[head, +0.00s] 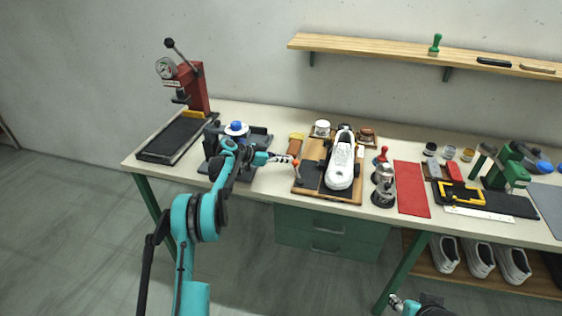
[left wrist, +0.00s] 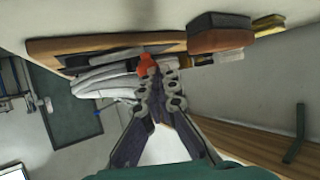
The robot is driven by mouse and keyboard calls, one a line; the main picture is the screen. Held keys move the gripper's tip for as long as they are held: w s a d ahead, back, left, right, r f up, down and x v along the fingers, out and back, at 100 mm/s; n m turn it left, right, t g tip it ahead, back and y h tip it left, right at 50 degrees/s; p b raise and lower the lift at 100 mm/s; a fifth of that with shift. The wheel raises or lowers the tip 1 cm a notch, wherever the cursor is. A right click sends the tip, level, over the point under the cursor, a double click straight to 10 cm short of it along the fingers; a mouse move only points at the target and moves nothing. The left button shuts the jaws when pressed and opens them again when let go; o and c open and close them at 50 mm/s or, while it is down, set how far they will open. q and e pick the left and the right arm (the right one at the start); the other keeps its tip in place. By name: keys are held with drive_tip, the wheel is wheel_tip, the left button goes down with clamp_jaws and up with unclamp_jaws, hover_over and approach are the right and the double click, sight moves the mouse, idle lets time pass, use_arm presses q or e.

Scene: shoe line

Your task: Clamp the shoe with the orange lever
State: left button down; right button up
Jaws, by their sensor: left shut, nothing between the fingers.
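The white shoe (head: 341,165) lies on a wooden board with a dark mat (head: 312,177) in the middle of the bench. The orange lever tip (head: 296,162) shows at the board's left edge. My left gripper (head: 291,160) is right beside the orange tip, its fingers shut and empty. In the left wrist view, the shut fingertips (left wrist: 160,76) are close to the orange lever (left wrist: 147,64), with the white shoe (left wrist: 100,76) behind. I cannot tell whether they touch it. The lever's lower part is hidden. My right gripper (head: 397,302) shows only partly at the bottom edge.
A red press (head: 194,88) stands at the far left. The bench front between the left arm and board is clear.

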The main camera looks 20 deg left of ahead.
use_arm(q)
drive_tip(key=shift+w+d, duration=0.95)
drive_tip(key=shift+d, duration=0.1)
drive_tip(key=v, duration=1.2)
drive_tip(key=shift+d, duration=0.1)
